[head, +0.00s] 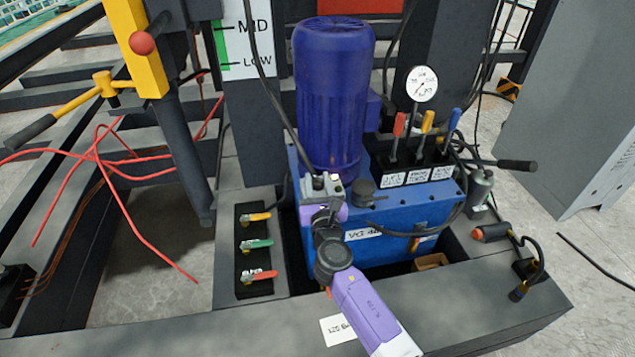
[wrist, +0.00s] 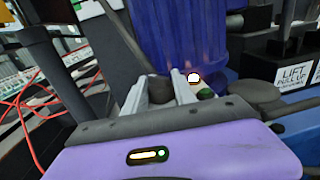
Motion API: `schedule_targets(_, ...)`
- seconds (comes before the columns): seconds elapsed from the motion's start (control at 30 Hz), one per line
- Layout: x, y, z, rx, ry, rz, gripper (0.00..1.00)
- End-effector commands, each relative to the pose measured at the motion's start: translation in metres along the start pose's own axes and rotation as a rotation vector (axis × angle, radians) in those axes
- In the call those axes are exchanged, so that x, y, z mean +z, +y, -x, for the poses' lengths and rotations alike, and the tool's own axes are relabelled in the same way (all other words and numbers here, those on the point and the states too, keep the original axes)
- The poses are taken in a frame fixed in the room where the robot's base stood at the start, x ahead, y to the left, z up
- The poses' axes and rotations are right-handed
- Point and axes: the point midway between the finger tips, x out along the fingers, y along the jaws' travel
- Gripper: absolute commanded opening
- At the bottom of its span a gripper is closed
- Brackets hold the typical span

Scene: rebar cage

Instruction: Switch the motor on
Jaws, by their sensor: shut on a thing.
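The blue motor (head: 335,95) stands upright on the blue pump unit (head: 405,212); its lower body also shows in the wrist view (wrist: 185,35). A small switch box sits at the motor's foot, mostly hidden by my gripper. A dark knob (wrist: 161,88) on it is between my gripper's fingers. My gripper (head: 319,184) is shut on this knob, with one pale finger on either side in the wrist view (wrist: 160,80). Just right of the fingers are a bright white lamp (wrist: 194,77) and a green button (wrist: 205,93). The knob's pointing direction cannot be told.
Red, yellow and blue levers (head: 426,123) stand right of the motor, below a round gauge (head: 422,84). A panel with several coloured valve handles (head: 256,245) lies left of my arm. A dark cap (head: 364,188) is close on the right. Cables hang nearby.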

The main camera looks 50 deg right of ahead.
Motion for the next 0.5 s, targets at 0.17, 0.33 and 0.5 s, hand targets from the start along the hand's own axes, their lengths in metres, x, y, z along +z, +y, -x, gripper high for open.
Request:
schedule_targets(0.17, -0.0001, 0.0037, -0.0001, -0.113, -0.002, 0.0, 0.0)
schedule_targets(0.33, 0.001, 0.0049, -0.0005, -0.263, -0.003, 0.0, 0.0)
schedule_targets(0.5, 0.0008, 0.0049, -0.0008, -0.425, -0.002, 0.001, 0.0)
